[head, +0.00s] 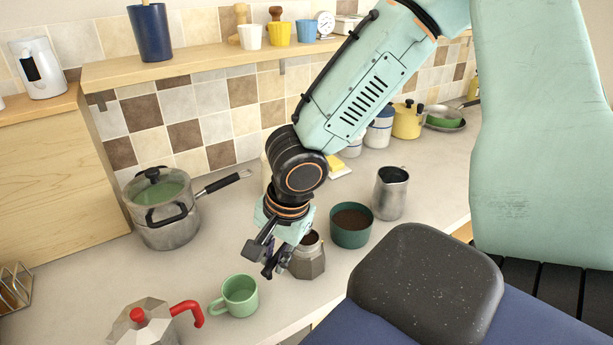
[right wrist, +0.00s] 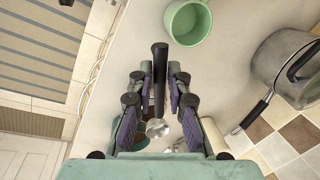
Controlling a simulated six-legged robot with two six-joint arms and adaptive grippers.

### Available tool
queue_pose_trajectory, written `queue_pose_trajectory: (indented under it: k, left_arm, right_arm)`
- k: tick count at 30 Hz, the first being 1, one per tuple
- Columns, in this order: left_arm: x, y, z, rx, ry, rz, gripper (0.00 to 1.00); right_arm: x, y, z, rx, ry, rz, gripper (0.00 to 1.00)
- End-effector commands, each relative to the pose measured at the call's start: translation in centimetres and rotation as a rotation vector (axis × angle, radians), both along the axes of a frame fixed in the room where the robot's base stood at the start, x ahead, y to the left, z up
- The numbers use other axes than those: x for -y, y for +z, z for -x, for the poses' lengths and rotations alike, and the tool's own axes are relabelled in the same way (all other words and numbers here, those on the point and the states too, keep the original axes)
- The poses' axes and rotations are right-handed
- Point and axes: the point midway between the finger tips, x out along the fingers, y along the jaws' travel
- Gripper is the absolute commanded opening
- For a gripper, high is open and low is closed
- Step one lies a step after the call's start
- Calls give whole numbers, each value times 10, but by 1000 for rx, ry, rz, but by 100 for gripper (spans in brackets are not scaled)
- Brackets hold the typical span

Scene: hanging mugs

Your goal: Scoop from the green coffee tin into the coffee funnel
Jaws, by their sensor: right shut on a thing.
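The green coffee tin (head: 351,236) stands open on the counter with dark coffee in it. Left of it is a metal moka pot base (head: 310,264) with a brown-looking opening at its top, where the coffee funnel seems to sit; my gripper partly covers it. My right gripper (head: 272,262) is just left of and over this base. In the right wrist view, my right gripper (right wrist: 160,95) is shut on a scoop with a black handle (right wrist: 160,65) and a shiny metal bowl (right wrist: 158,128). The bowl is hidden in the head view; its contents are unclear. My left gripper is not visible.
A green mug (head: 238,297) and a moka pot top with a red handle (head: 150,324) stand at the front left. A metal pitcher (head: 390,193) is right of the tin. A lidded pot (head: 163,215) stands behind at left, its handle pointing right.

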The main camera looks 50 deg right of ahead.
Motion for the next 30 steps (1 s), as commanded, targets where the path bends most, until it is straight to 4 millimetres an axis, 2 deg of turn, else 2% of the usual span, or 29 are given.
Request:
queue_pose_trajectory:
  k: [12, 23, 30]
  left_arm:
    - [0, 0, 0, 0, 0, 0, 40]
    - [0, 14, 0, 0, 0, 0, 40]
    - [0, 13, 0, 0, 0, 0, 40]
  right_arm:
    - [0, 2, 0, 3, 0, 7, 0]
    - [0, 31, 0, 4, -1, 6, 0]
    - [0, 31, 0, 2, 1, 6, 0]
